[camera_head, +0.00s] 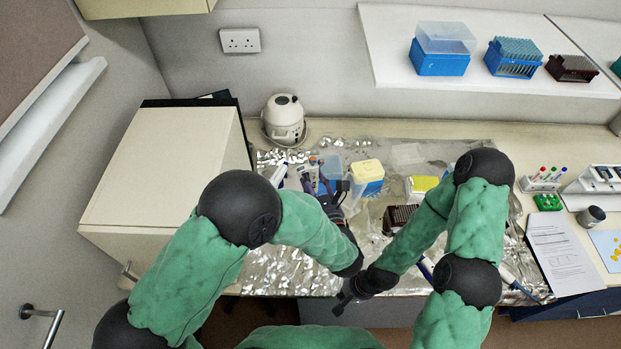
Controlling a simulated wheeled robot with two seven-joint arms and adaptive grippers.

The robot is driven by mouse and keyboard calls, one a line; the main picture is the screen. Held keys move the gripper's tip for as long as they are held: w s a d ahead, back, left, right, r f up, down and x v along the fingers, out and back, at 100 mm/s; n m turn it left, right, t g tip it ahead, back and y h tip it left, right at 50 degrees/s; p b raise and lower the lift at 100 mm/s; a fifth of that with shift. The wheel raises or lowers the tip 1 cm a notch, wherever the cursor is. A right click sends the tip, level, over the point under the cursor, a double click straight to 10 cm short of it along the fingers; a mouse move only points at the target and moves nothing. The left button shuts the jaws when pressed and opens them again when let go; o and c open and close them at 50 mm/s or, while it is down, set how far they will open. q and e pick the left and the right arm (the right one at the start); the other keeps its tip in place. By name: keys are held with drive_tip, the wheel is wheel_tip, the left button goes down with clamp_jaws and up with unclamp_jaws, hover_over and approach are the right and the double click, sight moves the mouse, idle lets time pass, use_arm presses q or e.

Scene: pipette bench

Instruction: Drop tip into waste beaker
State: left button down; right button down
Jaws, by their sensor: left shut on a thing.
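My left gripper (335,190) is over the foil-covered part of the bench, close to the upright pipettes and the blue boxes. It is shut on a slim thing that looks like a pipette, mostly hidden by the gripper and arm. The tip is too small to make out. My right gripper (345,298) is lower, near the bench's front edge, with nothing clearly seen in it; its jaw opening cannot be told. I cannot pick out the waste beaker for certain.
Foil (285,272) covers the bench middle. A yellow-topped box (367,171), a yellow-and-white box (422,185) and a dark rack (398,217) stand near my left gripper. A white rounded device (284,120) is behind. Paper (562,253) lies at right.

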use_arm(q)
drive_tip(key=shift+s+f+b, duration=0.4)
drive_tip(key=shift+f+b, duration=0.1)
drive_tip(key=shift+b, duration=0.25)
drive_tip(key=shift+w, duration=0.15)
drive_tip(key=shift+w+d+f, duration=0.1)
drive_tip(key=shift+w+f, duration=0.1)
drive_tip(key=shift+w, duration=0.3)
drive_tip(key=shift+s+r, duration=0.35)
drive_tip(key=shift+s, duration=0.1)
drive_tip(key=shift+w, duration=0.1)
drive_tip(key=shift+f, duration=0.15)
